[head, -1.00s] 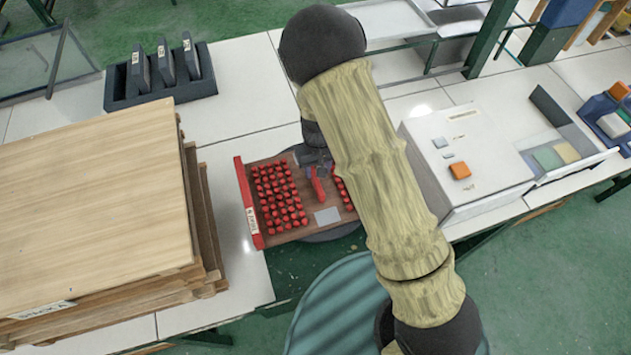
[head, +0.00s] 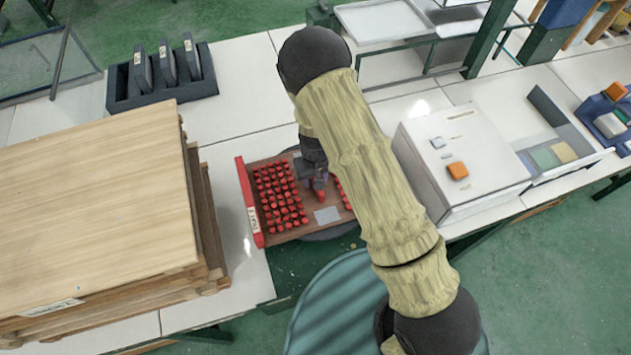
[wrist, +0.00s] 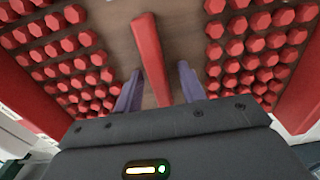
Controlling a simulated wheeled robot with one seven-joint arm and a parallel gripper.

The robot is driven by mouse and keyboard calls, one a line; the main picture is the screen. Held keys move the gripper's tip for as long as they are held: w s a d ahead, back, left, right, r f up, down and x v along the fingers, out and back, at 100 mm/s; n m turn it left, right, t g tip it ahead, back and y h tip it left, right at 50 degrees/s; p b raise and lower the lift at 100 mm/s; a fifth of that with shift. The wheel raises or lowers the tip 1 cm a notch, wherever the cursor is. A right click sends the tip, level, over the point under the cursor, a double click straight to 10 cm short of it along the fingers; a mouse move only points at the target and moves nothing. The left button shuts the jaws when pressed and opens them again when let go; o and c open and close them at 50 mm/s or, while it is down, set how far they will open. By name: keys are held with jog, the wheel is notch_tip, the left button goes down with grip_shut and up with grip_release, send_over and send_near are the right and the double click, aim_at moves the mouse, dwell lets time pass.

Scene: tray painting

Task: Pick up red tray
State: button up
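The red tray (head: 248,203) lies on a dark round support between the table sections in the head view. It has a brown base, red end walls, rows of red pegs and a small grey plate. A red bar handle (wrist: 148,55) runs along its middle in the wrist view. My gripper (wrist: 161,82) is over the tray with one purple-grey finger on each side of the handle. Gaps show between the fingers and the bar, so it is open and not holding it. My gripper (head: 316,187) partly hides the handle in the head view, and my arm covers the tray's right end.
A stack of wooden boards (head: 90,205) stands close to the left of the tray. A white box with buttons (head: 462,160) is to the right. A dark rack (head: 160,90) stands behind left, and a light tray (head: 385,20) lies at the back.

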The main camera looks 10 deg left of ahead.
jog(key=shift+c, duration=0.4)
grip_shut()
jog(key=shift+w, duration=0.1)
dwell(1.1)
